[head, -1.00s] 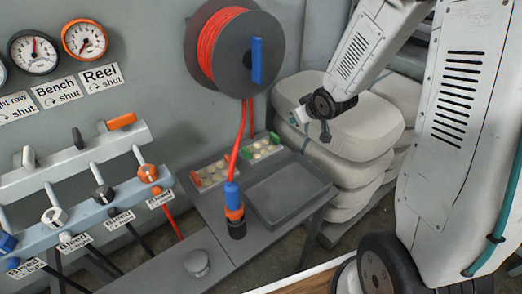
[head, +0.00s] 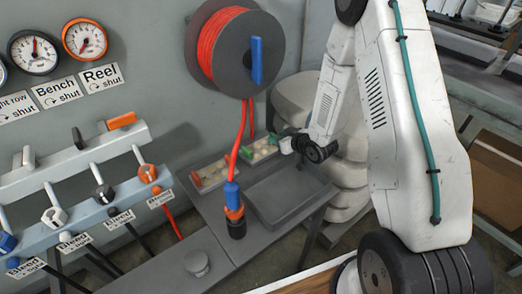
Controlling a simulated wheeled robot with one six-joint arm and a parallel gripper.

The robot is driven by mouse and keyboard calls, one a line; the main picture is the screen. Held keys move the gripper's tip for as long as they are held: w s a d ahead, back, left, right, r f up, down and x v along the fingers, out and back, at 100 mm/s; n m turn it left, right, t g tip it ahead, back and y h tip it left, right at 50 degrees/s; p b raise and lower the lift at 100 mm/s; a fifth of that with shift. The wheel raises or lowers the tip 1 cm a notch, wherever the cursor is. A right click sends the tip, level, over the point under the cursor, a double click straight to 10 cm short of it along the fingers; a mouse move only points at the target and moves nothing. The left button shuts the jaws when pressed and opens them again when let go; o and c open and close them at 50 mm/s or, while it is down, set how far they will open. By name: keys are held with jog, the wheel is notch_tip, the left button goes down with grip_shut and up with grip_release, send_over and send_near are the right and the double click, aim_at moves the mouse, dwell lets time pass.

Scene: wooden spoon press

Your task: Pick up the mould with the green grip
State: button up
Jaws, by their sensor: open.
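The mould with the green grip (head: 263,150) lies on the small grey bench beside the shallow grey tray. It has round pale cavities, and one green end shows at its left. My gripper (head: 284,139) is at the mould's right end and hides that end. It is small in view and mostly covered by my wrist; I cannot tell whether it touches the mould. My gripper is open and holds nothing that I can see.
A second mould with red-orange ends (head: 210,176) lies just left. A blue-and-orange hose nozzle (head: 235,212) stands upright in front, its red hose rising to the reel (head: 233,50). The shallow tray (head: 288,198) is empty. White sacks (head: 349,175) are stacked behind right.

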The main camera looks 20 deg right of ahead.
jog(key=shift+x, duration=1.4)
grip_shut()
jog(key=shift+r, duration=0.1)
